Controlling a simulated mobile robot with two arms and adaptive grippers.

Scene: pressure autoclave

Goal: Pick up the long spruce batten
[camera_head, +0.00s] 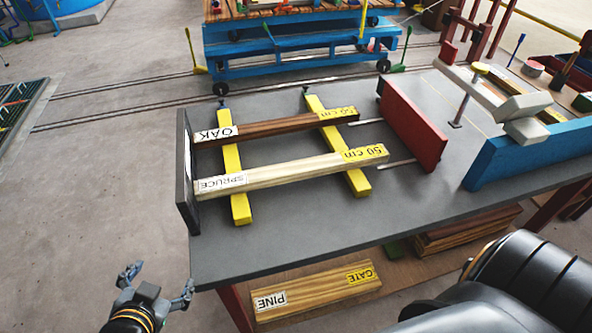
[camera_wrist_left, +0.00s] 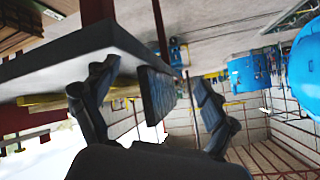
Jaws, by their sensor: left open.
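The spruce batten (camera_head: 290,172) is a pale wooden bar with a SPRUCE label at its left end and a yellow 50 cm label at its right end. It lies across two yellow bars (camera_head: 231,170) on the grey table, in front of a darker oak batten (camera_head: 275,128). My left gripper (camera_head: 160,281) is open and empty, off the table's front left corner, well apart from the spruce batten. In the left wrist view its open fingers (camera_wrist_left: 152,80) have nothing held between them. My right gripper is not in view.
The grey table (camera_head: 300,235) has a dark upright plate (camera_head: 184,170) at its left end and a red block (camera_head: 412,130) right of the battens. A blue block (camera_head: 530,142) stands farther right. A pine board (camera_head: 318,290) lies below the table.

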